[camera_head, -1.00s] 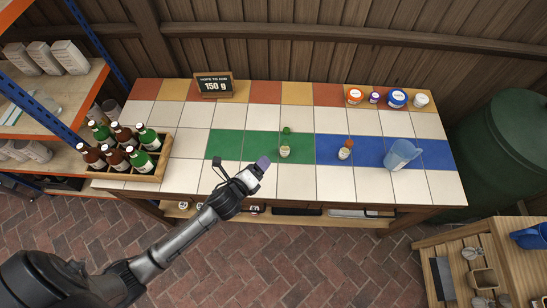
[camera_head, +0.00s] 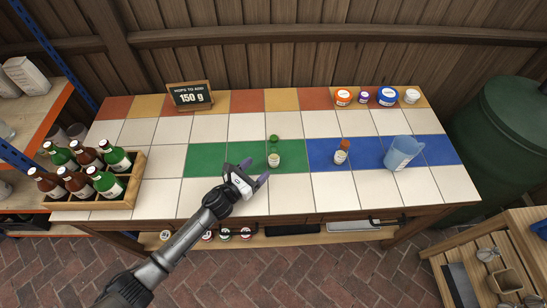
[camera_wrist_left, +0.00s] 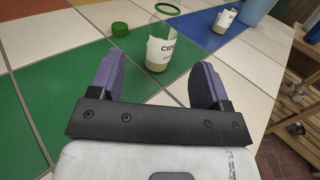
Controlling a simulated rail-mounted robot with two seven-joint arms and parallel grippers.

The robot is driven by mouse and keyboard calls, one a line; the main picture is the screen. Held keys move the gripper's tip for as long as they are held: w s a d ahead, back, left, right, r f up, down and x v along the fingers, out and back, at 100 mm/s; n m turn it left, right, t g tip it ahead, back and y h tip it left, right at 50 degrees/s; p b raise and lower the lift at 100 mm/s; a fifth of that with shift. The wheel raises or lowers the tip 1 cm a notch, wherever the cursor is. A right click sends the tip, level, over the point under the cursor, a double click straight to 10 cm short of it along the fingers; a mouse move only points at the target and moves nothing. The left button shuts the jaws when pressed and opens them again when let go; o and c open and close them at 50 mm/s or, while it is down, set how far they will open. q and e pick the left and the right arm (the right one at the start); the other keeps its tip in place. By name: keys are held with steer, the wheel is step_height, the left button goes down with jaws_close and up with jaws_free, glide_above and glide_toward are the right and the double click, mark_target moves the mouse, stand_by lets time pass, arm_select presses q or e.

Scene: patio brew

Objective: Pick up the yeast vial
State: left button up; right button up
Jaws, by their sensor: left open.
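A small clear vial (camera_head: 274,160) with a pale label stands upright on the green tiles. Its label starts with "CID" in the left wrist view (camera_wrist_left: 162,48), and pale matter shows at its bottom. A green cap (camera_wrist_left: 120,29) lies on the table just left of it there. A second small vial (camera_head: 341,155) with an orange-brown top stands on the blue tiles. Neither label can be read as yeast. My left gripper (camera_head: 255,173) is open and empty, just short of the green-tile vial, its purple fingers pointing towards it. My right gripper is not in view.
A blue jug (camera_head: 401,153) stands right of the second vial. A wooden crate of bottles (camera_head: 92,185) is at the left. A sign (camera_head: 190,97) and several small tubs (camera_head: 387,96) line the back. White tiles between are clear.

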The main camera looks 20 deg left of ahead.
mark_target(270, 158)
arm_select(q)
steer(key=shift+x, duration=1.6)
steer(key=shift+b+x, duration=0.65)
steer(key=shift+x, duration=2.05)
steer(key=shift+s+d+f, duration=0.1)
steer(key=shift+d+f, duration=0.05)
steer(key=c, duration=1)
steer(key=shift+r, duration=0.2)
